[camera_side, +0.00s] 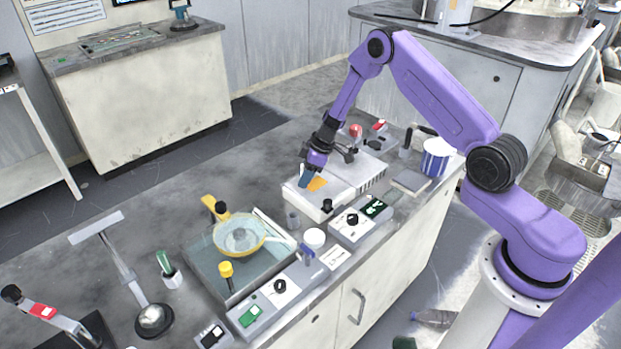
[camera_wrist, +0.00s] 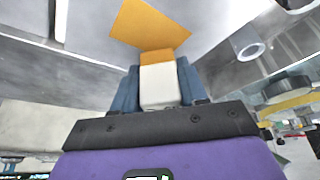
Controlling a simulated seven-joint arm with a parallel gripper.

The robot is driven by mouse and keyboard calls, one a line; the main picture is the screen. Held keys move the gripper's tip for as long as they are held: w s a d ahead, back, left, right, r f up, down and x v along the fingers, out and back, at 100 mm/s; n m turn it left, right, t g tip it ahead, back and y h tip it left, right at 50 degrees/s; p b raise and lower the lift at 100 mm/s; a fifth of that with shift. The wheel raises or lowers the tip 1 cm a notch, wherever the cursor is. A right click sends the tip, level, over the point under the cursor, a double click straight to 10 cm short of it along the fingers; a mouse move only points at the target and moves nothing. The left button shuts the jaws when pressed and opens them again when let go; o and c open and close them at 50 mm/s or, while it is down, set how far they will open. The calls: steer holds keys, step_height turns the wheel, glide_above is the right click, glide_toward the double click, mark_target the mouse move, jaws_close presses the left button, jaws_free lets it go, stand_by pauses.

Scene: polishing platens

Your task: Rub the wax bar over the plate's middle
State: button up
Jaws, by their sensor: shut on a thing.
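My gripper (camera_wrist: 159,92) is shut on a small block, the wax bar by its look (camera_wrist: 160,84), with a white body and an orange end pointing away from the wrist. In the wrist view a flat orange patch (camera_wrist: 148,25) lies just beyond that end; I cannot tell whether they touch. In the side view my gripper (camera_side: 305,181) points down over a low white-topped unit (camera_side: 333,201), and the orange patch (camera_side: 318,184) shows beside the fingers on its pale top. The held bar is mostly hidden there. I cannot tell which surface is the named plate.
A control box with a black knob (camera_side: 352,219) stands in front of the white unit. To the left are a yellow-rimmed round dish (camera_side: 240,235) on a glass-topped platform and a small white jar (camera_side: 314,238). A blue-striped container (camera_side: 437,158) stands right.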

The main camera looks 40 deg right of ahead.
mark_target(311, 191)
steer(key=shift+s, duration=2.25)
step_height(311, 191, up, 8)
